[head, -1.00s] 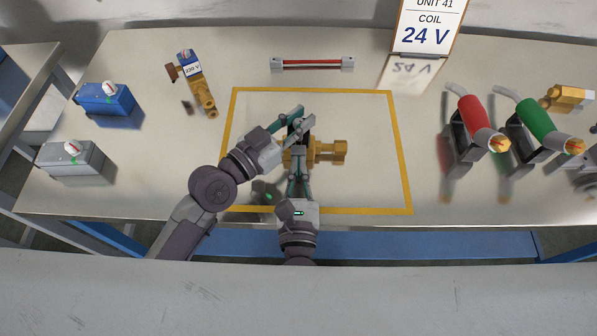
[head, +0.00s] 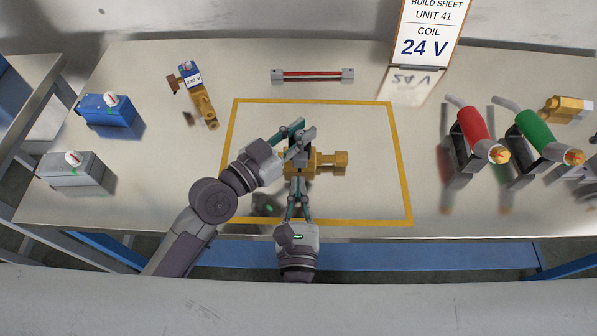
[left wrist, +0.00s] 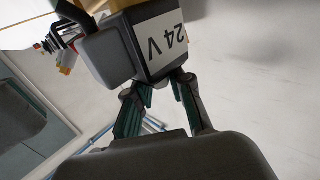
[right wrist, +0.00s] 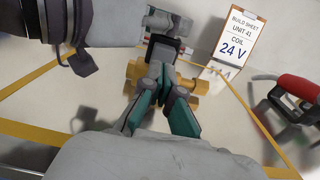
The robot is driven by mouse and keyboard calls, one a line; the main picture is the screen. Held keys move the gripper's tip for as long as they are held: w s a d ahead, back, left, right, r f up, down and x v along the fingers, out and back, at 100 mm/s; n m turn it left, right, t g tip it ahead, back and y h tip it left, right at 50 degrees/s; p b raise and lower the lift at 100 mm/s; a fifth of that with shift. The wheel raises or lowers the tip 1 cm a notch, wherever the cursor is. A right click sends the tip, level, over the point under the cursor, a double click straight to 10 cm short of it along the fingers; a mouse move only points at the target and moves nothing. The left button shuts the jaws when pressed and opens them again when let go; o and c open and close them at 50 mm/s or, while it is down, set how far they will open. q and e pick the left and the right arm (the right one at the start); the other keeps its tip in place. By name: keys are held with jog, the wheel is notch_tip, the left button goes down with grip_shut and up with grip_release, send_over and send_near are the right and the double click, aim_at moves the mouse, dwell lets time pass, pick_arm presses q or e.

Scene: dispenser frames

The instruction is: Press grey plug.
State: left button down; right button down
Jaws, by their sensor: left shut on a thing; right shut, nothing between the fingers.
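A brass valve (head: 328,162) lies inside the yellow outline. A black coil (left wrist: 118,42) with a "24 V" label sits on it. My left gripper (head: 297,138) reaches in from the left and is shut on the coil, mostly covering it from above. The grey plug (right wrist: 163,52) appears as a small grey block on the coil's near side, partly hidden by the fingers. My right gripper (head: 299,178) is shut and empty, its tips pointing at the plug from the table's front side. I cannot tell whether the tips touch it.
A blue box (head: 108,109) and grey box (head: 75,169) stand at left, near a brass valve with a 230 V coil (head: 191,76). A red-striped bar (head: 312,75) and build sheet (head: 428,38) are behind. Red (head: 473,123) and green (head: 535,123) tools stand at right.

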jog(key=s, duration=1)
pick_arm(q)
jog(key=shift+w+a, duration=0.1)
pick_arm(e)
jog(key=shift+s, duration=0.1)
pick_arm(q)
jog(key=c, duration=1)
grip_release()
jog(key=shift+o, duration=0.2)
